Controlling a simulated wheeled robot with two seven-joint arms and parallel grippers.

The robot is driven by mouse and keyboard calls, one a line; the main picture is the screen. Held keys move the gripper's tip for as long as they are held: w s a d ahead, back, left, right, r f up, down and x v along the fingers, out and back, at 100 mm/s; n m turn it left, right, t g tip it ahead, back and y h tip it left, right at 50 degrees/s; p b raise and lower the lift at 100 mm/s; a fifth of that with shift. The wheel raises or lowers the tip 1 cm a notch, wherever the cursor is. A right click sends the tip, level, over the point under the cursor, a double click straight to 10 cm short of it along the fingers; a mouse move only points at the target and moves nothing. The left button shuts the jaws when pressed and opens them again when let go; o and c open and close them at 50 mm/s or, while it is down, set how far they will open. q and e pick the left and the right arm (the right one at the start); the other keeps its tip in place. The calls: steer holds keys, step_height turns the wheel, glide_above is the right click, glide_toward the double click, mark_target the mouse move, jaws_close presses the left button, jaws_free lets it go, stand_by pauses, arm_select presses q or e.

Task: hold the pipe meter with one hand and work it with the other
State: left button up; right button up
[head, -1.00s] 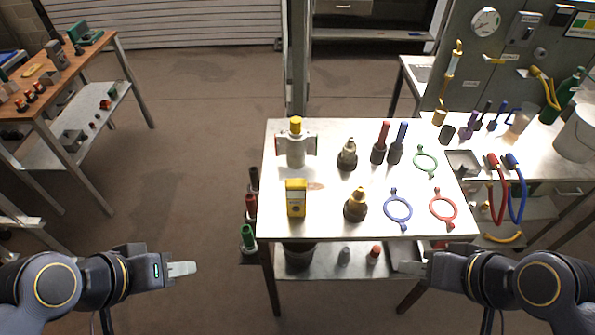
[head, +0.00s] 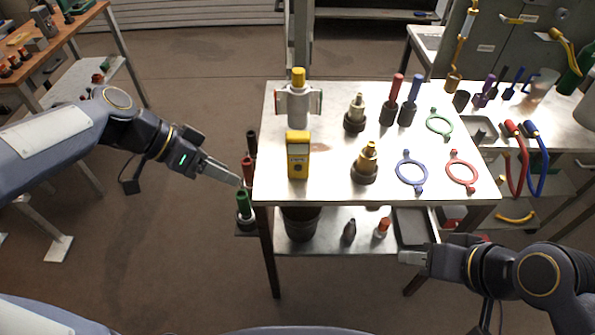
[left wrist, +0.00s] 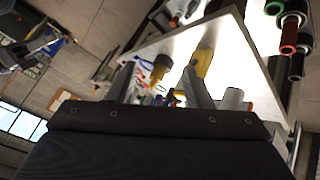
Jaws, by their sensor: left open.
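The yellow meter (head: 298,160), a boxy handheld device with a dark display, stands near the left front of the white-topped table (head: 330,190). I take it to be the pipe meter. My left gripper (head: 232,176) is open and empty, just left of the table edge, beside the green-topped tool and lower left of the meter. In the left wrist view a yellow shape, probably the meter (left wrist: 203,63), shows beyond the spread fingers. My right gripper (head: 408,257) is in front of the table, below its top, apart from everything on it; its finger opening is unclear.
Red-, black- and green-topped tools (head: 243,203) hang at the table's left edge. A grey fitting with a yellow cap (head: 298,100) stands behind the meter; a brass fitting (head: 367,163) stands to its right. Coloured rings (head: 411,172) lie further right. A lower shelf (head: 330,235) holds more items.

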arm_select(q)
steer(key=w+d+f+m+g+h+b, duration=0.1)
steer(key=w+d+f+m+h+b, duration=0.25)
steer(key=w+f+b, duration=0.45)
steer(key=m+h+b, duration=0.3)
steer(key=m+h, duration=0.2)
glide_toward(292, 168)
steer(key=shift+w+d+f+y, duration=0.25)
steer(key=shift+w+f, duration=0.55)
steer(key=shift+w, duration=0.1)
steer(key=shift+d+p, duration=0.3)
steer(key=shift+d, duration=0.35)
steer(key=d+p, duration=0.1)
steer(key=d, duration=0.4)
steer(key=shift+f+p, duration=0.15)
steer(key=shift+p, duration=0.2)
steer(key=d+f+b, duration=0.1)
steer(key=d+b, duration=0.1)
steer(key=b, duration=0.1)
steer(key=shift+d+b, duration=0.45)
steer(key=shift+d, duration=0.15)
steer(key=shift+d+r, duration=0.15)
steer(key=shift+d, duration=0.1)
arm_select(e)
step_height(292, 168, down, 15)
steer(key=shift+r, duration=0.2)
arm_select(q)
steer(key=shift+c, duration=0.3)
